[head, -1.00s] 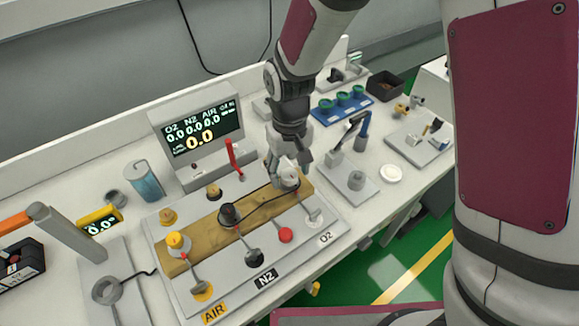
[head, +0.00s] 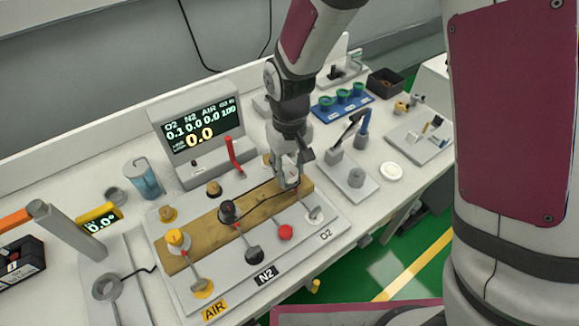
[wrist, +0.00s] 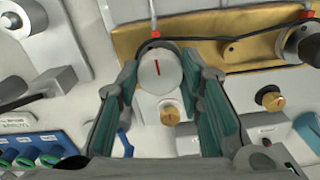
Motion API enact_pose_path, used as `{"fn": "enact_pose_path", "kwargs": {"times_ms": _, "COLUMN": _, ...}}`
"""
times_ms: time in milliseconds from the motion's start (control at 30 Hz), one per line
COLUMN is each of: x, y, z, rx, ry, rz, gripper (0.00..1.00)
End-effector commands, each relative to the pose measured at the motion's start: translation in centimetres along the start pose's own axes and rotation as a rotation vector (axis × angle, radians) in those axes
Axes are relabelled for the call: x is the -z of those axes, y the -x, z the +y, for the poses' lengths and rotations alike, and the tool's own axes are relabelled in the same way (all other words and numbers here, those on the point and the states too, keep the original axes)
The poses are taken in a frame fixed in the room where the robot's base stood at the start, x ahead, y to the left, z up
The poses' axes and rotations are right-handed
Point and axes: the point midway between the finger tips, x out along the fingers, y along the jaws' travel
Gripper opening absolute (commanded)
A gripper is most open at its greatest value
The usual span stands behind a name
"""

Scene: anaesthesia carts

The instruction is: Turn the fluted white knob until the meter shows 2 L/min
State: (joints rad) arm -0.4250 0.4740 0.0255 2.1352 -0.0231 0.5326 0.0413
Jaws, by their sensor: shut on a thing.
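The fluted white knob (wrist: 159,72) sits between my gripper's two fingers in the wrist view, with a red line on its face. My gripper (head: 287,184) is shut on it at the O2 end of the panel; in the head view the gripper hides most of the knob. The meter (head: 204,130) stands behind the panel. Its O2 column reads 0.1, N2 0.0 and AIR 0.0, with 100 at the right. The large yellow figure below reads 0.0.
A black knob (head: 229,211) and a yellow knob (head: 177,240) stand on the same brass strip (head: 205,229). A red lever (head: 233,155) rises behind it. Blue rack (head: 341,107) and a grey lever plate (head: 349,187) lie to the right.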

Motion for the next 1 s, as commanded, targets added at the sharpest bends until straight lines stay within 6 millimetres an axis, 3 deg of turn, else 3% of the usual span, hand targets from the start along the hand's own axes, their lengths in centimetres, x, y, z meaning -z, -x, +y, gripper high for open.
{"fn": "enact_pose_path", "kwargs": {"times_ms": 700, "x": 0.03, "y": 0.04, "z": 0.11, "rx": 0.001, "ry": 0.561, "rz": 0.0, "gripper": 0.06}}
{"fn": "enact_pose_path", "kwargs": {"times_ms": 1000, "x": 0.05, "y": 0.04, "z": 0.08, "rx": 0.0, "ry": 0.719, "rz": 0.001, "gripper": 0.06}}
